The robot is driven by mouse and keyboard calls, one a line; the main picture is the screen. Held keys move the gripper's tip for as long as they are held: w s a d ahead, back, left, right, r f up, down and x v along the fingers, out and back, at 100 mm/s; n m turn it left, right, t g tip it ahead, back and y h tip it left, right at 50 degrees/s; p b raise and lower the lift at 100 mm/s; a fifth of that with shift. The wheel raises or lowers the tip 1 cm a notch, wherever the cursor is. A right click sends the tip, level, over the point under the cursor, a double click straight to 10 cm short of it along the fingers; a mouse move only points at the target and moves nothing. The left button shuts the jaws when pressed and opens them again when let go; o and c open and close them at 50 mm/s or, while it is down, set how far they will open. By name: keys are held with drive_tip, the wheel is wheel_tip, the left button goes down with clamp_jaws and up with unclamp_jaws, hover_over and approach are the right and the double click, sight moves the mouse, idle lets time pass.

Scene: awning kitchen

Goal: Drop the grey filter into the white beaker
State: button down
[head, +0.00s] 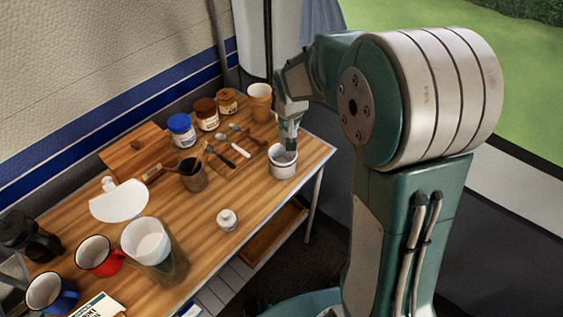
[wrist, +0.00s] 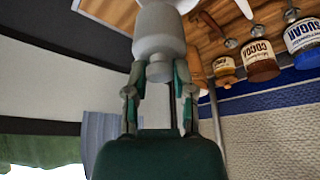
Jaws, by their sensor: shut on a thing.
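My gripper (head: 290,137) is at the right end of the wooden table, pointing down over the white beaker (head: 283,164), which stands upright. In the wrist view my gripper (wrist: 160,76) is shut on the grey filter (wrist: 158,35), a rounded grey body with a narrower stub between the fingertips. In the head view the fingers and arm largely hide the filter. The fingertips overlap the beaker's opening in that view; I cannot tell how far above or inside the rim the filter is. Part of a white shape at the wrist view's top edge may be the beaker.
An orange-brown cup (head: 260,100) stands close behind the beaker.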

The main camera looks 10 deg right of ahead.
drive_tip(key=shift+d+f, duration=0.5)
drive_tip(key=shift+f, duration=0.35)
drive_tip(key=shift+a, duration=0.1)
drive_tip(key=shift+c, duration=1.9)
unclamp_jaws()
drive_tip(key=shift+a, duration=0.3)
drive_tip(key=shift+d, duration=0.25)
drive_tip(key=shift+r, duration=0.1)
drive_tip(key=v, duration=1.1)
drive_tip(key=shift+s+r, duration=0.2)
drive_tip(key=shift+r, duration=0.1)
drive_tip(key=shift+a, duration=0.1)
